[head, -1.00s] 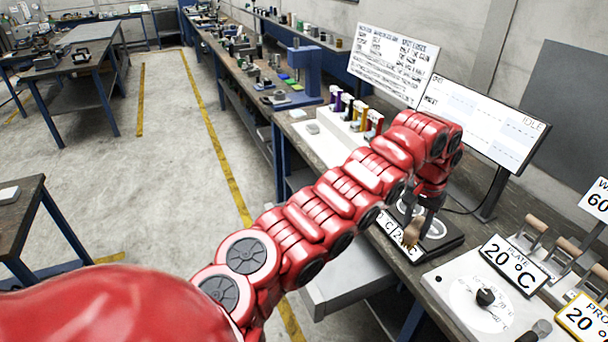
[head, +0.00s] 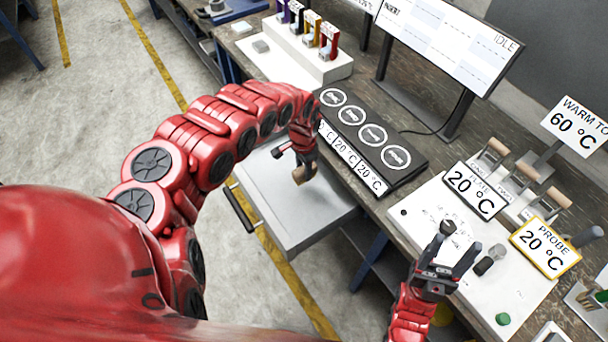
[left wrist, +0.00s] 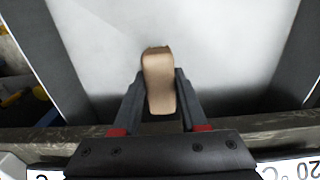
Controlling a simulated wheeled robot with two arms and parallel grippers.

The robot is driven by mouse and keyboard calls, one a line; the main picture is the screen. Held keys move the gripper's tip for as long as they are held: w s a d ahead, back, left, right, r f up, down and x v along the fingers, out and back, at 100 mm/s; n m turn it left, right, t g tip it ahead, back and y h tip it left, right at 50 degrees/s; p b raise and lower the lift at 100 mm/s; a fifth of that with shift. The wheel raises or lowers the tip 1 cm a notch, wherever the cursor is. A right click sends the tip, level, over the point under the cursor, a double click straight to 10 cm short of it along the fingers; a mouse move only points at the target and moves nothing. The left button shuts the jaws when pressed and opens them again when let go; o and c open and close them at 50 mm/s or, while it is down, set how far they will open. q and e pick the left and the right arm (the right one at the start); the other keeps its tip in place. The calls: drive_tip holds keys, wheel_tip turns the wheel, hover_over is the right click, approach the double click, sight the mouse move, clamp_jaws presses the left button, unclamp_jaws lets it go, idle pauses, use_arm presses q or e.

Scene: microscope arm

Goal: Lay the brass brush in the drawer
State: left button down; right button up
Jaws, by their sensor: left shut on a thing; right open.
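My left gripper (head: 304,160) is shut on the brass brush (head: 303,174), whose tan block end points down from the fingers. In the left wrist view the brush (left wrist: 158,80) sits between the two fingers, over a pale grey surface. The drawer (head: 275,205) is pulled out from under the bench, with its dark handle at the lower left. The brush hangs over the drawer's back part, near the bench; I cannot tell the gap beneath it. My right gripper (head: 455,250) is open and empty over the white control panel.
A black plate with several round pads (head: 395,157) lies on the bench just right of my left gripper. A white rack with coloured holders (head: 310,60) stands behind it. The control panel (head: 420,215) carries temperature signs, knobs and wooden-handled tools. Most of the drawer's visible floor looks clear.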

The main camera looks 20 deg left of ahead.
use_arm(q)
drive_tip(key=shift+d+f+p, duration=0.1)
drive_tip(key=shift+f+p, duration=0.25)
drive_tip(key=shift+f, duration=2)
drive_tip(key=shift+w+f, duration=0.1)
drive_tip(key=shift+f, duration=0.25)
drive_tip(key=shift+f, duration=0.2)
drive_tip(key=shift+c, duration=2.2)
unclamp_jaws()
drive_tip(key=shift+r, duration=0.1)
